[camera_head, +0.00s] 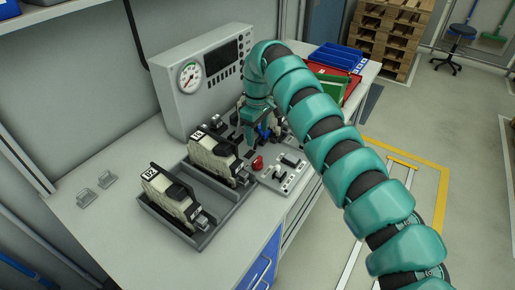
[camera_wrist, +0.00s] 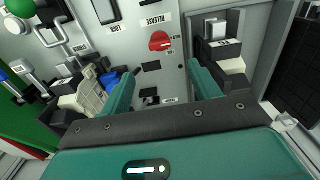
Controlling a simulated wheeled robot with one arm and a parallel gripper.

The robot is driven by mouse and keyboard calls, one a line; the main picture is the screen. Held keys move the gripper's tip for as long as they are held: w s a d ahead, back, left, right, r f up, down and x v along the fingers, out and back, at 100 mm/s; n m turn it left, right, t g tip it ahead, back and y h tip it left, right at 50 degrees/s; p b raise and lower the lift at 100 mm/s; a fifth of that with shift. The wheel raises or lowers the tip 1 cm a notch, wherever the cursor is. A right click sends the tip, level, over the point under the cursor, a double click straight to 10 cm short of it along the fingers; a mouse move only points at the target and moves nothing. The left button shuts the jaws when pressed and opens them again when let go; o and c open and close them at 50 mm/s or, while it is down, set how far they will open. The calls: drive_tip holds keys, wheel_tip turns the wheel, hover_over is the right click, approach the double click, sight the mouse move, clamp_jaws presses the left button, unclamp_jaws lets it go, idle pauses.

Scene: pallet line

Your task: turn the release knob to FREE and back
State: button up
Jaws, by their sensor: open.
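The red release knob (camera_wrist: 160,41) sits on a grey panel (camera_wrist: 178,85) under a RELEASE label, in the upper middle of the wrist view. Small position marks beside it are too small to read surely. My gripper (camera_wrist: 160,70) is open, with its two teal fingers apart and nothing between them. The knob shows beyond the fingertips, roughly centred between them, and looks untouched.
A grey tray (camera_head: 204,238) holds two labelled beige-and-black units, 02 (camera_head: 168,195) and another (camera_head: 216,155). A grey box with a dial gauge (camera_head: 190,77) stands behind. A red round control (camera_head: 257,163) sits on a low panel. Blue, red and green bins (camera_head: 337,58) lie beyond the arm.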

wheel_tip(320, 180, up, 6)
drive_tip(key=shift+f+b, duration=0.15)
drive_tip(key=shift+b, duration=0.2)
